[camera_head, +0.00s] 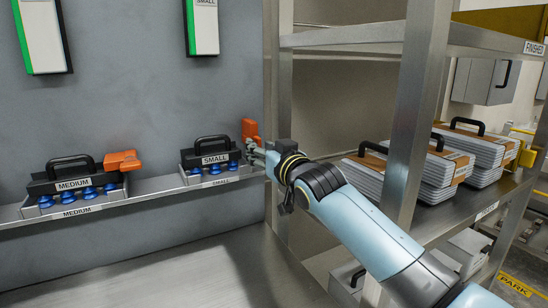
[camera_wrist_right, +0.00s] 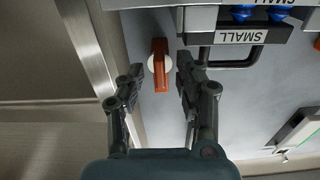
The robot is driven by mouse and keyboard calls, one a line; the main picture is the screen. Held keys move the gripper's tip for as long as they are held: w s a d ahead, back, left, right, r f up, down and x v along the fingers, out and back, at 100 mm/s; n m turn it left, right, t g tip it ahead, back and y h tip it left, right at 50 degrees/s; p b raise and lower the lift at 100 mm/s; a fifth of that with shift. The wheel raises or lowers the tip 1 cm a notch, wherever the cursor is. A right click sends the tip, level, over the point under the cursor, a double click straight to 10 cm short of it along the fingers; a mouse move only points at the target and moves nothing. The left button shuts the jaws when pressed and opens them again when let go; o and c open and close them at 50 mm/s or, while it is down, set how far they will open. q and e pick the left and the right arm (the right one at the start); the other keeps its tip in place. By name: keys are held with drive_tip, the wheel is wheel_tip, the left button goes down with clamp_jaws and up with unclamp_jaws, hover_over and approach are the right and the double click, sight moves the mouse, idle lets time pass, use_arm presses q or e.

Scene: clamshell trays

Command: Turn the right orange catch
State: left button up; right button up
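The right orange catch (camera_head: 250,130) stands upright on the grey wall, beside the SMALL case (camera_head: 212,157). In the right wrist view the catch (camera_wrist_right: 160,66) is a long orange bar on a round white base. My right gripper (camera_head: 262,154) is at the catch, and its arm reaches in from the lower right. In the wrist view its two fingers (camera_wrist_right: 159,78) are apart, one on each side of the catch, with gaps between. I cannot tell how deep the catch sits between them. The left orange catch (camera_head: 123,160) lies sideways by the MEDIUM case (camera_head: 72,180). My left gripper is out of view.
A narrow metal ledge (camera_head: 160,186) carries both cases and blue parts. A steel shelf post (camera_head: 415,110) stands close to my right arm. Stacked cases (camera_head: 420,175) fill the shelf at right. The metal table (camera_head: 170,270) below is clear.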

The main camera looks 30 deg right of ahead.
drive_tip(key=s, duration=0.9)
drive_tip(key=shift+s+a, duration=0.25)
drive_tip(key=shift+s, duration=0.05)
